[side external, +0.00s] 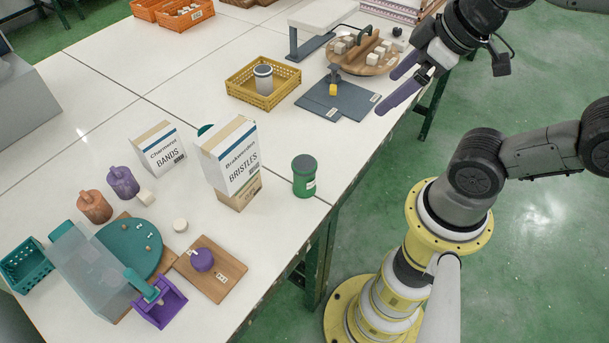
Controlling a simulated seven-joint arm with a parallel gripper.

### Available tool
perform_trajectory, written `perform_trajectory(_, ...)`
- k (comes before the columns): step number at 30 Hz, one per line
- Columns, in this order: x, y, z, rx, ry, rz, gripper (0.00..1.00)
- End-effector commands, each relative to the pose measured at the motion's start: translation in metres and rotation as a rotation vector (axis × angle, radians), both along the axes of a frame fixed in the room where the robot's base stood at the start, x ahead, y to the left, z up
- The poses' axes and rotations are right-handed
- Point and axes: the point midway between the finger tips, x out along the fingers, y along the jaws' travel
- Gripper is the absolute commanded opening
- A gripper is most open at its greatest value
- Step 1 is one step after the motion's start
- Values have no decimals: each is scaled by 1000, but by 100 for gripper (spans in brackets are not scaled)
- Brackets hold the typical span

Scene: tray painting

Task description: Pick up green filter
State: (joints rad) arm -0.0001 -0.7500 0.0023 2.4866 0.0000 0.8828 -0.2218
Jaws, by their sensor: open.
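A green canister (304,178) with a dark top and a white label stands upright near the front right edge of the white table. It is the clearest match for the green filter. My gripper (386,94) is at the upper right, with its purple fingers spread and nothing between them. It is well apart from the canister, up and to the right of it in the picture. A second green-teal round thing (205,130) is mostly hidden behind the bristles box (229,157).
A bands box (160,148) and several small pots stand left of the canister. A yellow crate (264,98) holds a grey can. Dark mats (348,109) and a wooden round board (345,66) lie farther back. Table between canister and yellow crate is clear.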

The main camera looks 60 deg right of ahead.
Motion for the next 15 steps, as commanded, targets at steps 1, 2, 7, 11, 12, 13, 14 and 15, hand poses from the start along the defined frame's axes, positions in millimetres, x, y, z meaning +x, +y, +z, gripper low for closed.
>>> perform_trajectory(1, 7, 0, 5, -46, -12, 80, 100)
perform_trajectory(2, 13, 0, 7, -80, -12, 139, 100)
perform_trajectory(7, 58, 6, 0, -263, 60, 520, 100)
perform_trajectory(11, 97, 16, -25, -360, 149, 818, 100)
perform_trajectory(12, 108, 19, -36, -378, 177, 899, 100)
perform_trajectory(13, 115, 22, -45, -387, 199, 955, 100)
perform_trajectory(14, 122, 24, -54, -394, 220, 1007, 100)
perform_trajectory(15, 129, 28, -66, -398, 249, 1067, 100)
